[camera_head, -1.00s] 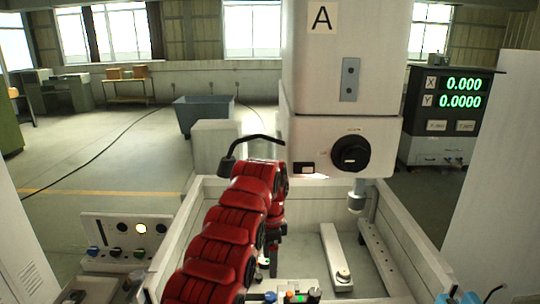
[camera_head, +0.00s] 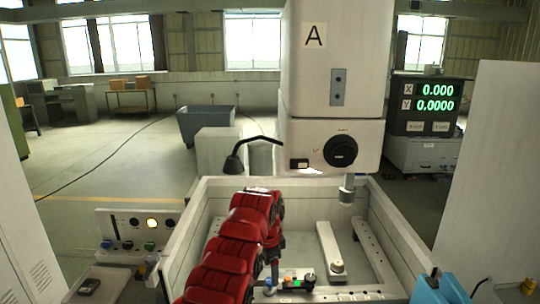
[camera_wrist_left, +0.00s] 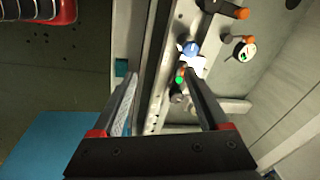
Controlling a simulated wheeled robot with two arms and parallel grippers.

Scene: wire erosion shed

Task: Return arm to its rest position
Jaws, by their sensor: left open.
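My left arm (camera_head: 232,244) is red and segmented. It rises from the bottom of the head view, bends over the white machine tank (camera_head: 178,258), and its far end points down. My left gripper (camera_wrist_left: 160,78) shows in the left wrist view with two dark fingers apart and nothing between them. The fingers point toward the tank's edge and a strip of small coloured knobs (camera_wrist_left: 184,72). In the head view the gripper's fingertips are too small to make out near the knobs (camera_head: 292,283). My right gripper is in neither view.
The white machine head (camera_head: 315,140) marked A hangs over the tank, right of my arm. A black bent lamp (camera_head: 233,163) stands behind my arm. A control panel (camera_head: 127,236) is left of the tank. Open floor (camera_head: 95,165) lies beyond on the left.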

